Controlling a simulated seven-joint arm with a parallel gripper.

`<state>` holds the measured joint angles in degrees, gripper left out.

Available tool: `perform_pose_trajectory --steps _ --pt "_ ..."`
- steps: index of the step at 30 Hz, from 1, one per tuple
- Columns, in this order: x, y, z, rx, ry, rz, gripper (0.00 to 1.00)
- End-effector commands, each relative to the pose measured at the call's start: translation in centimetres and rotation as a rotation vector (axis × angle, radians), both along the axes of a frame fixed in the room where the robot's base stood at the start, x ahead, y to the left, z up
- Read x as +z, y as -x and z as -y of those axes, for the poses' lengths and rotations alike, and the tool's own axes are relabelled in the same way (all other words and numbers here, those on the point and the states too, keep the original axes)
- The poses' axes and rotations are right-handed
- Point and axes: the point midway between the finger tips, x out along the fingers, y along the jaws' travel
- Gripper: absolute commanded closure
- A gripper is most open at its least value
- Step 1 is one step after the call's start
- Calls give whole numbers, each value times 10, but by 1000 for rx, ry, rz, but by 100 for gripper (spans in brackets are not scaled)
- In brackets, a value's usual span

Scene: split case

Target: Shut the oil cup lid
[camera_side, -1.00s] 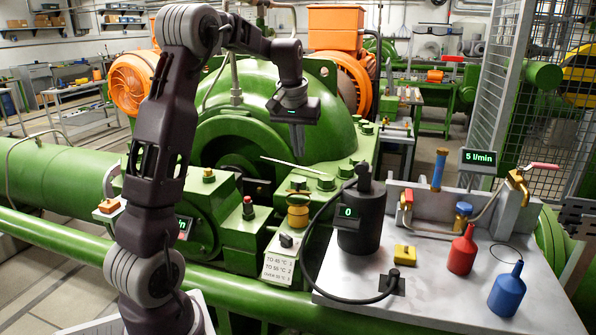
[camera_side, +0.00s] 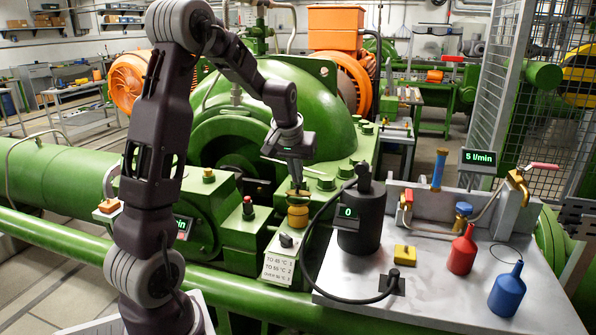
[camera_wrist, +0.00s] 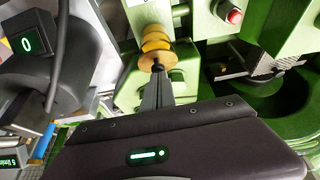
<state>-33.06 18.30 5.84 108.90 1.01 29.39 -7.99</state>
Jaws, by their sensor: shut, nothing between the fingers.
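The oil cup is a small yellow-brass cup (camera_side: 298,215) on the green machine housing, left of the black cylinder. In the wrist view, its yellow body (camera_wrist: 154,38) shows just beyond my fingertips, with a tan disc (camera_wrist: 150,59) at the near end and a small dark knob by it. My gripper (camera_side: 298,188) is shut and empty, pointing down right over the cup. In the wrist view, the fingertips (camera_wrist: 158,73) are at or very near the dark knob; I cannot tell whether they touch. The fingers partly cover the cup's top, so the lid's exact position is unclear.
A black cylinder (camera_side: 362,222) with a "0" display and a hose stands close right of the cup. A label plate (camera_side: 279,268) is below. The grey bench (camera_side: 430,285) holds red and blue bottles.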

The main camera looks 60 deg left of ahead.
Motion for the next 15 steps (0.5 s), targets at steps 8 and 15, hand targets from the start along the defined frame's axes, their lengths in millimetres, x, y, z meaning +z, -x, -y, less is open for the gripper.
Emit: perform_pose_trajectory --steps 8,15 --pt "-16 14 15 -1 -69 71 100" --pt "-18 15 15 -1 -69 72 100"
